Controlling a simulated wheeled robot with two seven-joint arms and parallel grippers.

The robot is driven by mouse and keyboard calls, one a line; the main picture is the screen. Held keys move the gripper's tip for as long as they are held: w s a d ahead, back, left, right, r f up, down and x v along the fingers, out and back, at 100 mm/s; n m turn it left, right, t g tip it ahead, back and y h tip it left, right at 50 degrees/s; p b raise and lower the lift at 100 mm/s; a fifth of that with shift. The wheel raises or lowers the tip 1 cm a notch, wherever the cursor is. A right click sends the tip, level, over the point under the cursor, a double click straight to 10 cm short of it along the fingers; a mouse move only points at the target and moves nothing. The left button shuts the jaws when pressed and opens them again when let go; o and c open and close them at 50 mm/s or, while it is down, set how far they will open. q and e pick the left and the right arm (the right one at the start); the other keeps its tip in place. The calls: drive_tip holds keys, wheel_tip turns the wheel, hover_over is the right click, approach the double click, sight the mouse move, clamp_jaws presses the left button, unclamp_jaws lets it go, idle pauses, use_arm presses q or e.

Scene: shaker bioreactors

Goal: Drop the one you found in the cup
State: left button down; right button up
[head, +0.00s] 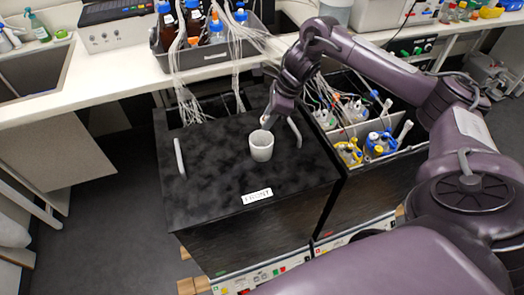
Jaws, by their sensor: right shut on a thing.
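A light grey cup (261,150) stands upright on the black lid (220,185) of a box labelled FRONT. My right gripper (268,119) is just behind and above the cup's rim, pointing down. It is shut on a small whitish thing (265,120), mostly hidden by the fingers and too small to identify. I cannot tell whether it is over the cup's opening or behind it. The inside of the cup shows only partly. My left gripper is not in view.
The lid has upright handles at left (180,157) and right (295,132). An open compartment with blue- and yellow-capped bottles (379,145) lies to the right. A grey bin of bottles (208,45) with white tubes stands on the bench behind.

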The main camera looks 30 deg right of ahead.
drive_tip(key=shift+f, duration=0.15)
drive_tip(key=o, duration=1.1)
drive_tip(key=shift+c, duration=0.2)
drive_tip(key=shift+r, duration=0.25)
drive_tip(key=b+v, duration=0.1)
drive_tip(key=v, duration=0.1)
drive_tip(key=shift+d+r, duration=0.2)
drive_tip(key=p+v, duration=0.1)
drive_tip(key=v, duration=0.4)
drive_tip(key=shift+s, duration=0.15)
drive_tip(key=shift+a+f, duration=0.1)
